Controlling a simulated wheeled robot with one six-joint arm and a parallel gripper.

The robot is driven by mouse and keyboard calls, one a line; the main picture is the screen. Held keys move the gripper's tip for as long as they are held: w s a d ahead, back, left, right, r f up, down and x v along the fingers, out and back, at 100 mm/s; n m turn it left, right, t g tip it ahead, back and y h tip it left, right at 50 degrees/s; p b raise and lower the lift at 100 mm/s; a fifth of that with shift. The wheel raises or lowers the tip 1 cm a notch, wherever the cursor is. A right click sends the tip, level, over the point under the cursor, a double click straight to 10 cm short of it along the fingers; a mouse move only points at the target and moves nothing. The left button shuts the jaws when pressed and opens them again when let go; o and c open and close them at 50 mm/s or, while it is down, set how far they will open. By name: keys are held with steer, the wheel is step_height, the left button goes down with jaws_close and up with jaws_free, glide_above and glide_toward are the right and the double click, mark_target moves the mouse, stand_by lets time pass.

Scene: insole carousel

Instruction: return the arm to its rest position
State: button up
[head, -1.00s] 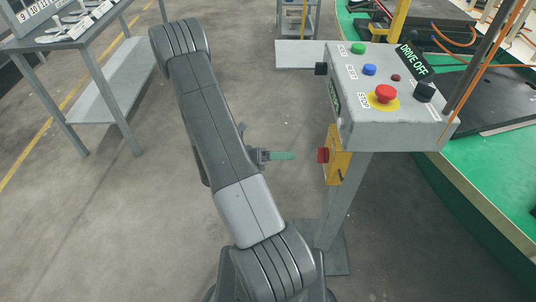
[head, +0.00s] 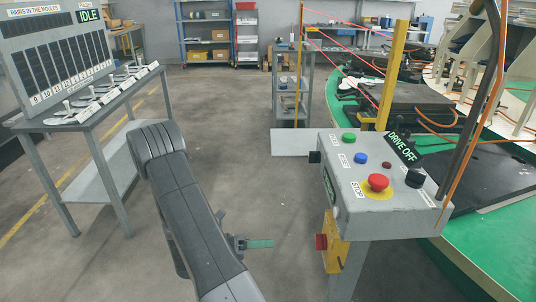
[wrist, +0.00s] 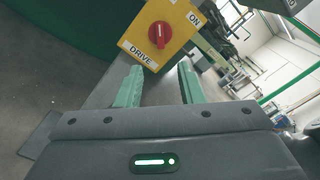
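My gripper (head: 262,244) shows in the head view to the right of my arm, with one green finger visible. It points toward the yellow switch box (head: 337,240) with a red knob (head: 321,242) and is apart from it. In the wrist view the two green fingers of my gripper (wrist: 158,88) stand well apart with nothing between them. The yellow switch box (wrist: 178,22), marked DRIVE and ON, is beyond the fingertips, and its red knob (wrist: 159,34) faces me. My arm runs from the bottom of the head view up and to the left.
A grey control box (head: 350,200) with coloured buttons and a DRIVE OFF sign stands on a post at the right. A table (head: 88,125) with a board reading IDLE is at the left. The green carousel platform (head: 475,245) lies at the far right. The floor between is clear.

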steer(key=d, duration=1.3)
steer(key=shift+w+d+b, duration=0.25)
steer(key=shift+d+b, duration=0.1)
steer(key=shift+d, duration=0.05)
steer(key=shift+a, duration=0.1)
steer(key=a, duration=1.4)
steer(key=d+m+b, duration=0.6)
steer(key=d+b, duration=0.3)
steer(key=d, duration=0.5)
steer(key=a+p, duration=0.2)
steer(key=a, duration=0.7)
steer(key=shift+s+a, duration=0.15)
steer(key=shift+a, duration=0.05)
steer(key=shift+d, duration=0.1)
